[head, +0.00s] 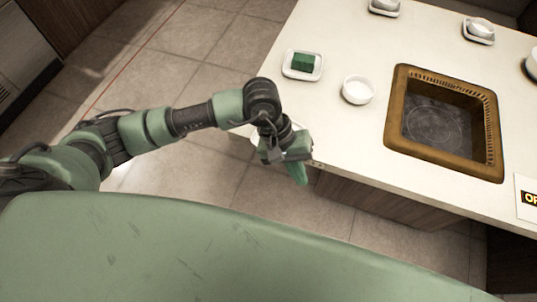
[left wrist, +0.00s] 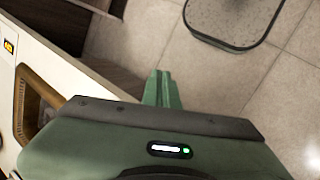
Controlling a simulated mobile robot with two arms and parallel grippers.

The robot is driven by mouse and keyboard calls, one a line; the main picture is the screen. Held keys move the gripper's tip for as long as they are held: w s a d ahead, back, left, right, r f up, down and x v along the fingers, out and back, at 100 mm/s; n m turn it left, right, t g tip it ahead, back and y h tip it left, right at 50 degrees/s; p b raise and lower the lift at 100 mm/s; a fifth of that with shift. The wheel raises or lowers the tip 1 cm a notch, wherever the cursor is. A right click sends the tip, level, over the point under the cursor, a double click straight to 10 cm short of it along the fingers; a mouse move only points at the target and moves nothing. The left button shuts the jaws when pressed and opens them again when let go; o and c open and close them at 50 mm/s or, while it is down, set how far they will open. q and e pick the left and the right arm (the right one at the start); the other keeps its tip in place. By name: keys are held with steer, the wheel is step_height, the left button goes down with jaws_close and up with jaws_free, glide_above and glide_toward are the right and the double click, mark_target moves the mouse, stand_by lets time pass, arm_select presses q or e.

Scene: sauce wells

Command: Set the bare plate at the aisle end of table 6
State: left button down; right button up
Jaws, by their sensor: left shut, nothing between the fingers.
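The pale table (head: 330,120) fills the right of the head view, its near corner beside my left gripper. My left gripper (head: 299,175) hangs just off that corner, pointing down over the floor, its green fingers shut and empty. The same shut fingers (left wrist: 162,90) show over floor tiles in the left wrist view. A bit of white rim (head: 257,139) shows behind the left wrist at the table corner; it may be a plate, but the arm hides most of it. My right gripper is not in view.
On the table are a white square dish (head: 289,68) with a green block (head: 304,62), a white bowl (head: 358,90), and a sunken brown-framed grill (head: 395,140). Small dishes (head: 479,38) stand farther back. A sign (head: 527,200) stands at the right edge. Tiled floor lies left of the table.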

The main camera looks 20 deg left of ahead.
arm_select(q)
steer(key=w+a+f+m+t+y, duration=0.1)
steer(key=w+a+m+y, duration=0.3)
steer(key=a, duration=0.6)
steer(key=w+f+n+y+p, duration=0.1)
steer(key=w+f+p, duration=0.3)
steer(key=f, duration=0.6)
steer(key=shift+a, duration=0.25)
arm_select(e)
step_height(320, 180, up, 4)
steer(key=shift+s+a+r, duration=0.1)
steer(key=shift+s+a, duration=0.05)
arm_select(q)
steer(key=shift+s+f, duration=0.1)
steer(key=w+b, duration=0.2)
steer(key=b, duration=0.1)
steer(key=w+b, duration=0.2)
steer(key=b, duration=0.2)
steer(key=w+b, duration=0.3)
steer(key=shift+d+f+b, duration=0.15)
steer(key=shift+f+b, duration=0.1)
steer(key=shift+b, duration=0.1)
steer(key=shift+w+r+b, duration=0.2)
steer(key=shift+w+b, duration=0.1)
steer(key=shift+w, duration=0.1)
steer(key=shift+r, duration=0.1)
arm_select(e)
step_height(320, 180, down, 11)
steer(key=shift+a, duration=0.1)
